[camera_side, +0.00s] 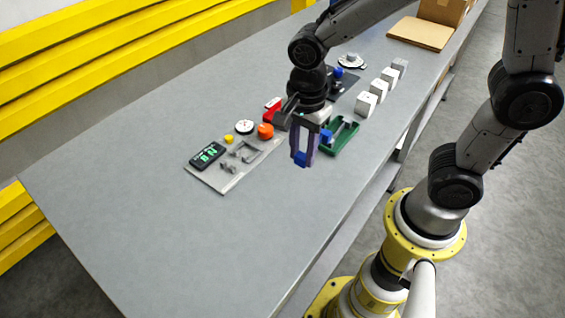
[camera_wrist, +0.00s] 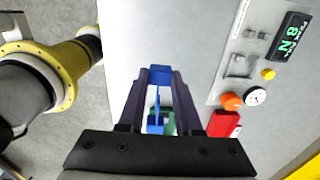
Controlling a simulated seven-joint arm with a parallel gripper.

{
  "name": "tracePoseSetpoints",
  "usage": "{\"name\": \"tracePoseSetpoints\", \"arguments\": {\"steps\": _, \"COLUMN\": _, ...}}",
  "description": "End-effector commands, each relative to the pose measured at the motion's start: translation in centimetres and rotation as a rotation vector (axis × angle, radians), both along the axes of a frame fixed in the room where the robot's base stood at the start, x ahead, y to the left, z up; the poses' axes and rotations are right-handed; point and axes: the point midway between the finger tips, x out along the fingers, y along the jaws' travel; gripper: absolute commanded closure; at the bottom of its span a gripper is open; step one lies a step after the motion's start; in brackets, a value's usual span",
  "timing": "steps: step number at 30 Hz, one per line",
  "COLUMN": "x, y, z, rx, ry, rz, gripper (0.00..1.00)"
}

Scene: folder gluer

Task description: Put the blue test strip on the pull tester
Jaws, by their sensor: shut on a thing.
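My gripper (camera_side: 303,158) points down above the table, in front of the green tray. Its purple fingers are shut on the blue test strip (camera_side: 300,160), which shows between the fingertips. In the wrist view the strip (camera_wrist: 160,75) spans the gap between the tips. The pull tester (camera_side: 232,168) is a flat grey plate to the left of my gripper, with a green-lit display, a yellow button, an orange knob, a round white dial and grey clamp parts. It also shows in the wrist view (camera_wrist: 237,80) at upper right. The strip is apart from it.
The green tray (camera_side: 345,138) stands right of my gripper, with another blue piece (camera_side: 326,137) by its left end. A red block (camera_side: 271,112) is behind the gripper. Several white-grey blocks (camera_side: 366,104) stand behind the tray. The table's left and front are clear.

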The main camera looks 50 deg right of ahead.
Motion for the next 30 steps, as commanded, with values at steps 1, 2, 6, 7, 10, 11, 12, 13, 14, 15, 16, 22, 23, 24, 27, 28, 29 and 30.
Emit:
{"name": "tracePoseSetpoints", "arguments": {"steps": 1, "x": -1.4, "y": -0.4, "z": 0.5, "rx": 0.0, "ry": 0.001, "rz": 0.0, "gripper": 1.0}}
{"name": "tracePoseSetpoints", "arguments": {"steps": 2, "x": -2.0, "y": -0.6, "z": 0.7, "rx": 0.0, "ry": 0.001, "rz": 0.0, "gripper": 1.0}}
{"name": "tracePoseSetpoints", "arguments": {"steps": 6, "x": -4.5, "y": -1.3, "z": 1.9, "rx": 0.0, "ry": 0.0, "rz": 0.0, "gripper": 1.0}}
{"name": "tracePoseSetpoints", "arguments": {"steps": 7, "x": -5.0, "y": -1.5, "z": 2.1, "rx": 0.0, "ry": 0.0, "rz": 0.0, "gripper": 1.0}}
{"name": "tracePoseSetpoints", "arguments": {"steps": 10, "x": -6.3, "y": -1.9, "z": 2.7, "rx": -0.001, "ry": 0.002, "rz": 0.0, "gripper": 1.0}}
{"name": "tracePoseSetpoints", "arguments": {"steps": 11, "x": -6.6, "y": -1.9, "z": 2.8, "rx": -0.001, "ry": 0.002, "rz": 0.0, "gripper": 1.0}}
{"name": "tracePoseSetpoints", "arguments": {"steps": 12, "x": -7.0, "y": -2.1, "z": 3.0, "rx": -0.001, "ry": 0.002, "rz": 0.0, "gripper": 1.0}}
{"name": "tracePoseSetpoints", "arguments": {"steps": 13, "x": -7.2, "y": -2.1, "z": 3.1, "rx": -0.001, "ry": 0.002, "rz": 0.0, "gripper": 1.0}}
{"name": "tracePoseSetpoints", "arguments": {"steps": 14, "x": -7.4, "y": -2.2, "z": 3.2, "rx": -0.001, "ry": 0.003, "rz": 0.0, "gripper": 1.0}}
{"name": "tracePoseSetpoints", "arguments": {"steps": 15, "x": -7.7, "y": -2.3, "z": 3.3, "rx": -0.001, "ry": 0.004, "rz": -0.004, "gripper": 1.0}}
{"name": "tracePoseSetpoints", "arguments": {"steps": 16, "x": -7.7, "y": -2.3, "z": 3.4, "rx": -0.001, "ry": 0.004, "rz": -0.005, "gripper": 1.0}}
{"name": "tracePoseSetpoints", "arguments": {"steps": 22, "x": -4.9, "y": -1.4, "z": 5.3, "rx": -0.002, "ry": 0.004, "rz": -0.014, "gripper": 1.0}}
{"name": "tracePoseSetpoints", "arguments": {"steps": 23, "x": -4.0, "y": -1.1, "z": 5.7, "rx": -0.002, "ry": 0.005, "rz": -0.016, "gripper": 1.0}}
{"name": "tracePoseSetpoints", "arguments": {"steps": 24, "x": -2.6, "y": -0.7, "z": 6.1, "rx": -0.002, "ry": 0.005, "rz": -0.017, "gripper": 1.0}}
{"name": "tracePoseSetpoints", "arguments": {"steps": 27, "x": 1.0, "y": 0.5, "z": 6.8, "rx": -0.003, "ry": 0.007, "rz": -0.021, "gripper": 1.0}}
{"name": "tracePoseSetpoints", "arguments": {"steps": 28, "x": 2.0, "y": 0.9, "z": 7.0, "rx": -0.003, "ry": 0.008, "rz": -0.022, "gripper": 1.0}}
{"name": "tracePoseSetpoints", "arguments": {"steps": 29, "x": 3.1, "y": 1.3, "z": 7.0, "rx": -0.003, "ry": 0.007, "rz": -0.022, "gripper": 1.0}}
{"name": "tracePoseSetpoints", "arguments": {"steps": 30, "x": 4.4, "y": 1.7, "z": 7.0, "rx": -0.003, "ry": 0.007, "rz": -0.022, "gripper": 1.0}}
